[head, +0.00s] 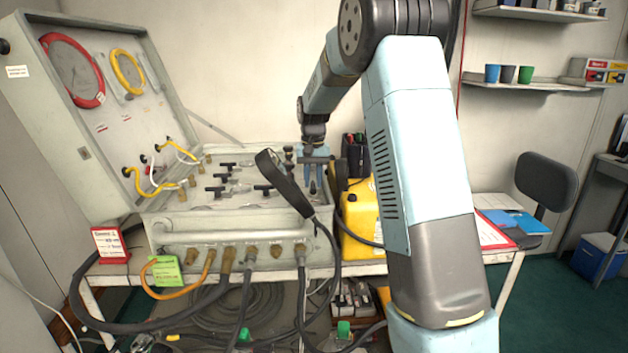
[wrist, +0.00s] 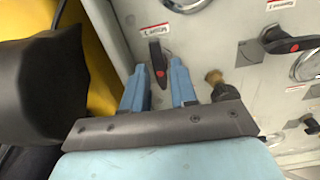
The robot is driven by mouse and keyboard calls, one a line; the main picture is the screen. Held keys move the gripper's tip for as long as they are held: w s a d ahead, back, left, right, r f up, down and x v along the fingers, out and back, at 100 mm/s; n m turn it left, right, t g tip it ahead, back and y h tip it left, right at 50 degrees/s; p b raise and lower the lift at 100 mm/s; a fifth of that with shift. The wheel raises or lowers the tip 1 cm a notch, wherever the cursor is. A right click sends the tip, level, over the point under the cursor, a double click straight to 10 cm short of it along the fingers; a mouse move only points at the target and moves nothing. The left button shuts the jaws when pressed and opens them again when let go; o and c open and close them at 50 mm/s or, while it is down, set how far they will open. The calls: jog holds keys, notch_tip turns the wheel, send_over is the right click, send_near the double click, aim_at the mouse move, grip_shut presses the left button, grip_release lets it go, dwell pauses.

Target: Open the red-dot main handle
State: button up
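A black handle with a red dot (wrist: 158,62) shows on the grey panel in the wrist view, under a small label whose text I cannot read surely. It points roughly up and down in the picture. My gripper (wrist: 157,80) has its two blue fingers apart, one on each side of the handle's lower end; I cannot tell whether they touch it. A second black handle with a red dot (wrist: 290,44) lies sideways at the right. In the head view my gripper (head: 314,172) points down over the right side of the panel, and the handle there is hard to make out.
The open case lid (head: 115,110) with gauges stands at left. A black handset (head: 283,182) rises close left of my gripper and looms at left in the wrist view. A yellow box (head: 360,222) stands right of the panel. Hoses hang in front.

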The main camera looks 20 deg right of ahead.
aim_at(313, 184)
jog(key=shift+o, duration=1)
jog(key=shift+r, duration=0.1)
notch_tip(313, 184, up, 14)
jog(key=shift+f, duration=0.25)
